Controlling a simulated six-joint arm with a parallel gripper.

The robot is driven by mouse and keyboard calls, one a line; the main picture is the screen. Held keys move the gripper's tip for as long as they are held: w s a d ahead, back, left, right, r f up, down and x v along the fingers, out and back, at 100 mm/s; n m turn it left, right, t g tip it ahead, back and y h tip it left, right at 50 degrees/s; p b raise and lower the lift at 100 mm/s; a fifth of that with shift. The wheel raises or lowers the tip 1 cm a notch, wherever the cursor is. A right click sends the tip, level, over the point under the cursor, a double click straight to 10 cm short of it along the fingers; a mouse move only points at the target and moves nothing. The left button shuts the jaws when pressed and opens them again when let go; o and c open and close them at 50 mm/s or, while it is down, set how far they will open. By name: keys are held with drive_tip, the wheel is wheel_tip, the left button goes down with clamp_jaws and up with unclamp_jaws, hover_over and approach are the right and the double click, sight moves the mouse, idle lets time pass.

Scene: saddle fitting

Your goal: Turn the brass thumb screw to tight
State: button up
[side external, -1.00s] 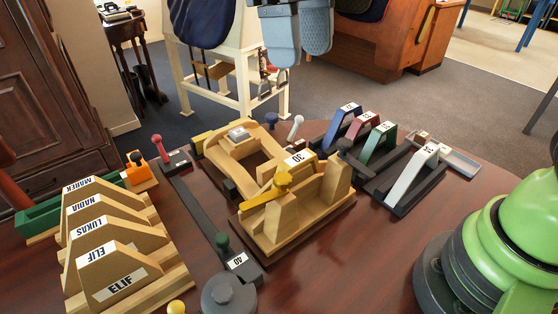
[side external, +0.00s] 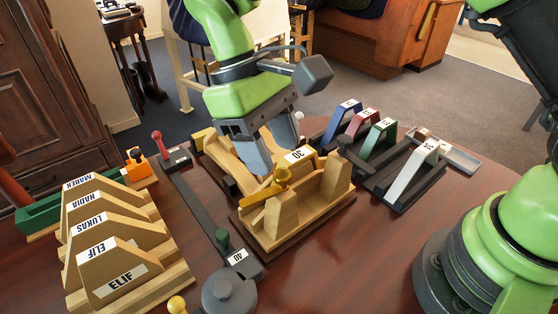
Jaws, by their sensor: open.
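The brass thumb screw (side external: 281,177) is a yellow round head with a flat arm pointing left and toward the camera. It sits on the near wooden fixture (side external: 300,222), beside the block labelled 30 (side external: 298,155). My gripper (side external: 278,160) points down, its two grey fingers apart and nothing seen between them. Its fingertips are just behind and above the screw's head in the picture; I cannot tell whether they touch it. My gripper hides part of the curved wooden piece behind.
Named wooden blocks (side external: 110,274) stand at the left. A dark bar labelled 40 (side external: 237,258) with a round grey end lies in front. Blue, red, green and white numbered arches (side external: 411,174) stand at the right. Some tabletop at front right is clear.

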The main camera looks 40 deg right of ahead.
sight(282, 173)
drive_tip(key=shift+x, duration=1.5)
drive_tip(key=c, duration=0.9)
